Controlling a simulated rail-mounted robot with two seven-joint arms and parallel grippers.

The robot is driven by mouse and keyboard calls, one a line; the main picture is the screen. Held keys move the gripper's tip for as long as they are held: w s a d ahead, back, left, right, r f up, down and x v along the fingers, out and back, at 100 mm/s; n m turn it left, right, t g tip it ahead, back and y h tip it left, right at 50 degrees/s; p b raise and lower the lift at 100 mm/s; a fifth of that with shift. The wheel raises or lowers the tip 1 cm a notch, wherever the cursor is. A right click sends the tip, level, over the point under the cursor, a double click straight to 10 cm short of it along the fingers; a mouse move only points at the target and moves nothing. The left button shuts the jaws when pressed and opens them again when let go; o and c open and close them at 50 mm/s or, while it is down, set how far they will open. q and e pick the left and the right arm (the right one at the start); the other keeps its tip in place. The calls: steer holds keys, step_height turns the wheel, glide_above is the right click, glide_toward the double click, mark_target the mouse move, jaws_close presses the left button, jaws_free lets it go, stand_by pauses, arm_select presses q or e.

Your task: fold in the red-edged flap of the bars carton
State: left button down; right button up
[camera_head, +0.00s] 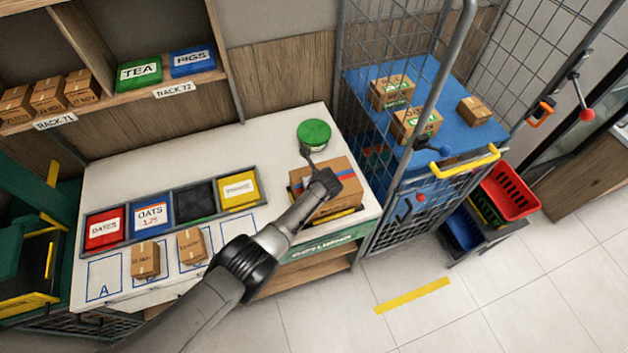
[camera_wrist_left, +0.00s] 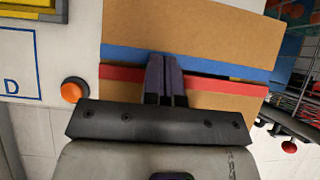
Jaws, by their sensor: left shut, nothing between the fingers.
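The brown bars carton (camera_head: 342,196) stands at the right end of the white counter. In the left wrist view its blue-edged flap (camera_wrist_left: 215,38) lies above, and its red-edged flap (camera_wrist_left: 222,99) lies below, with a narrow dark gap between the two edges. My left gripper (camera_wrist_left: 163,62) is shut and empty. Its fingertips overlap the two coloured edges near the gap; whether they touch the card I cannot tell. In the head view my left gripper (camera_head: 322,183) covers part of the carton's top. My right gripper is in neither view.
An orange button (camera_wrist_left: 74,90) sits left of the carton. Red, blue, black and yellow bins (camera_head: 238,187) line the counter, with two small cartons in front. A wire cage cart (camera_head: 365,80) stands close on the right.

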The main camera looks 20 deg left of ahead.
arm_select(q)
steer(key=shift+s, duration=0.15)
stand_by(0.4)
steer(key=shift+s+d+f+p, duration=0.3)
steer(key=shift+s+f+p, duration=0.05)
steer(key=shift+s+p, duration=0.05)
steer(key=shift+r+p, duration=0.4)
steer(key=shift+p, duration=0.05)
steer(key=r+p, duration=0.4)
steer(key=r, duration=0.1)
steer(key=shift+w+a, duration=0.1)
steer(key=shift+w, duration=0.15)
step_height(320, 180, up, 9)
steer(key=p, duration=0.2)
steer(key=shift+f, duration=0.2)
